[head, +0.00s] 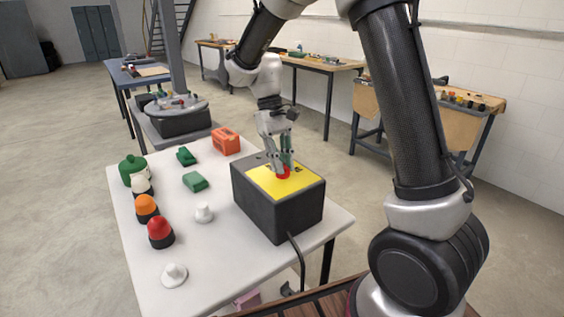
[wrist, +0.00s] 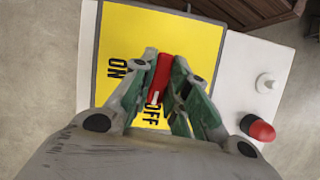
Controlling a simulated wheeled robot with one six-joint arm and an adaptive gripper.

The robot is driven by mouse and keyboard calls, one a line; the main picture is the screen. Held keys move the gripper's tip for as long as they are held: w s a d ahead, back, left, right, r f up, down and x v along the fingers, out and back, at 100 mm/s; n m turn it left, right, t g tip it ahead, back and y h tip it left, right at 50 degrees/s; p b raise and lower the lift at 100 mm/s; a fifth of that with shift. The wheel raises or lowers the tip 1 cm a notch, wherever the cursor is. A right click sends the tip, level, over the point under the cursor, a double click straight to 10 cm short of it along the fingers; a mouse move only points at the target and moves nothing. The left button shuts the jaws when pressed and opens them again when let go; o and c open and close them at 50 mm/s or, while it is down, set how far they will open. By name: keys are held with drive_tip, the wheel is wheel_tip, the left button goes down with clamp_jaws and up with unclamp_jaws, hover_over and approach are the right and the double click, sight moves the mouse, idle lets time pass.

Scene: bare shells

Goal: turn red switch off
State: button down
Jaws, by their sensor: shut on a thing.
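The red switch (wrist: 160,77) sits on the yellow top plate (wrist: 188,35) of a dark box. In the head view the switch (head: 283,173) shows as a small red part on the box (head: 277,216). My gripper (wrist: 160,85) points down at the box top, with a finger on each side of the switch, shut on it. It also shows in the head view (head: 282,166). The plate reads ON on one side and OFF on the other; the switch handle lies between them, its lower end beside OFF. The fingers hide part of the plate.
The box stands on a white table (head: 230,262). To its left are a red dome (head: 160,228), an orange dome (head: 146,204), white knobs (head: 204,214) and green blocks (head: 195,181). An orange block (head: 226,140) lies behind. A black cable (head: 297,250) hangs from the box.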

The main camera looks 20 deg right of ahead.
drive_tip(key=shift+s+f+n+h, duration=0.2)
drive_tip(key=shift+n+h, duration=0.1)
drive_tip(key=shift+n, duration=0.5)
drive_tip(key=c, duration=1.4)
unclamp_jaws()
drive_tip(key=shift+r, duration=0.1)
drive_tip(key=shift+w, duration=0.1)
drive_tip(key=v, duration=1.2)
drive_tip(key=shift+a, duration=0.1)
